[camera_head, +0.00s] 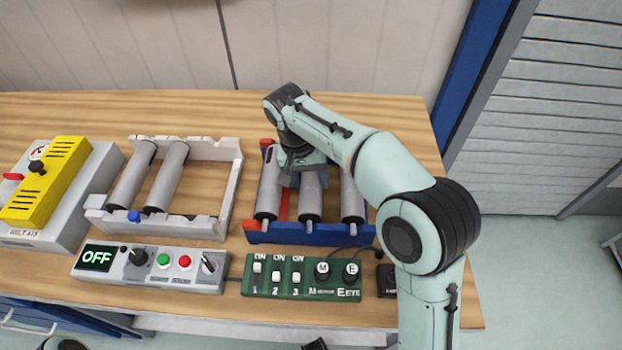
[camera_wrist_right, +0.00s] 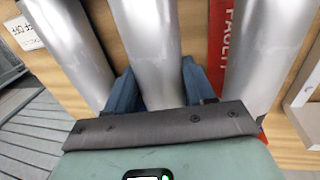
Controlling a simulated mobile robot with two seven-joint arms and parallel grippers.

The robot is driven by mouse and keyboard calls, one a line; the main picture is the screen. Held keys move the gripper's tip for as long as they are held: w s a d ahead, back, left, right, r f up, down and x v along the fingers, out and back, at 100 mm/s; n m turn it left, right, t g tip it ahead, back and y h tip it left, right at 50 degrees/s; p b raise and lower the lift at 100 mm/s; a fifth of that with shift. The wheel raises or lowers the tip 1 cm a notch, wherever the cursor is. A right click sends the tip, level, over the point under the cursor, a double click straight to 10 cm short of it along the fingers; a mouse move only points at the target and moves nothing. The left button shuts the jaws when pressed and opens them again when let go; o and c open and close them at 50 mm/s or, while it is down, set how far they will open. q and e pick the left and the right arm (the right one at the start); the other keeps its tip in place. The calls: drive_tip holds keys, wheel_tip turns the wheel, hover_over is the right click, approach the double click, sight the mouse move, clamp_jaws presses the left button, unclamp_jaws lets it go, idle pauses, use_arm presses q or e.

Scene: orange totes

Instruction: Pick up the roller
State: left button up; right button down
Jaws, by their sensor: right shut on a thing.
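Three grey metal rollers lie side by side in a blue and red rack: the left one (camera_head: 268,192), the middle one (camera_head: 311,200) and the right one (camera_head: 352,200). My right gripper (camera_head: 300,172) is over the rack from above. In the right wrist view its two blue fingers (camera_wrist_right: 160,88) sit on both sides of the middle roller (camera_wrist_right: 148,45), shut on it. The roller still lies level with its neighbours. The rack's front wall (camera_head: 310,238) is blue. The fingertips are hidden below the rollers. My left gripper is not in view.
A white frame (camera_head: 232,175) with two rollers (camera_head: 168,175) stands left of the rack. A yellow-topped machine (camera_head: 45,180) is at far left. A grey panel reading OFF (camera_head: 150,270) and a green switch box (camera_head: 300,278) lie in front. The table behind is clear.

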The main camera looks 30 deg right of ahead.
sight(311, 175)
use_arm(q)
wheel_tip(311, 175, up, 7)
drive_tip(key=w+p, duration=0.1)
drive_tip(key=p, duration=0.5)
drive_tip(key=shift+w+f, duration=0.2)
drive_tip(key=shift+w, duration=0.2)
use_arm(e)
wheel_tip(311, 175, up, 20)
drive_tip(key=shift+f, duration=0.15)
drive_tip(key=shift+f, duration=0.1)
